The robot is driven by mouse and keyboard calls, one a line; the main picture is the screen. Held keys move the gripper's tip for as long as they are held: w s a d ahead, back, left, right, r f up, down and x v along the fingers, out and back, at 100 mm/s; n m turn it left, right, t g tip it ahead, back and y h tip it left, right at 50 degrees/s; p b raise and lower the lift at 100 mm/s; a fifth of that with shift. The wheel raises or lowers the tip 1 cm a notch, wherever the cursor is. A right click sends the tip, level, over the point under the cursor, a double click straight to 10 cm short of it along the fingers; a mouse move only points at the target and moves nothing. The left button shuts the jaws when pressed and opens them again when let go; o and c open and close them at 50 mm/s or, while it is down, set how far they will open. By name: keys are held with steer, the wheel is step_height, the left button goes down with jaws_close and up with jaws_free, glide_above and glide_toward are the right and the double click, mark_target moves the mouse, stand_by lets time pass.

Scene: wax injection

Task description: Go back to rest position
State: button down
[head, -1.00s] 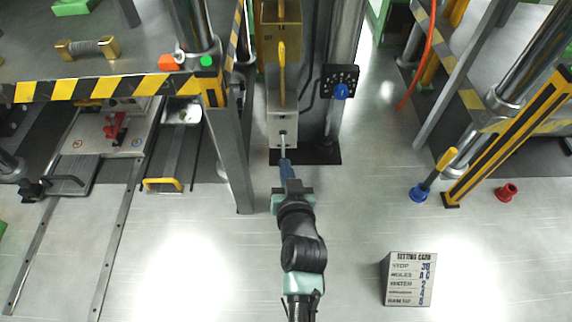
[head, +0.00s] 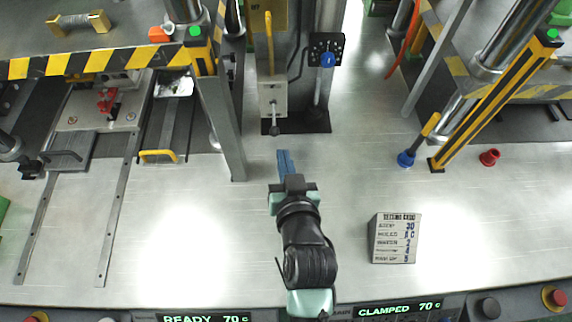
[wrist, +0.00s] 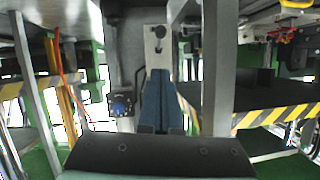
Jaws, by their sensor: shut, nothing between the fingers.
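My gripper (head: 285,162) is in the middle of the head view, above the bare metal bench. Its blue fingers are together with nothing between them. They point toward the grey block (head: 272,98) of the injection unit, with a visible gap of bare bench between. A dark knob (head: 275,130) sticks out at the block's front.
A setting card block (head: 395,238) stands to the right. A blue-based tool (head: 407,158) and a red cup (head: 489,157) are farther right. A steel post (head: 222,125) and striped guard (head: 100,60) stand left. The panel (head: 390,308) edges the front.

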steer(key=shift+v, duration=0.95)
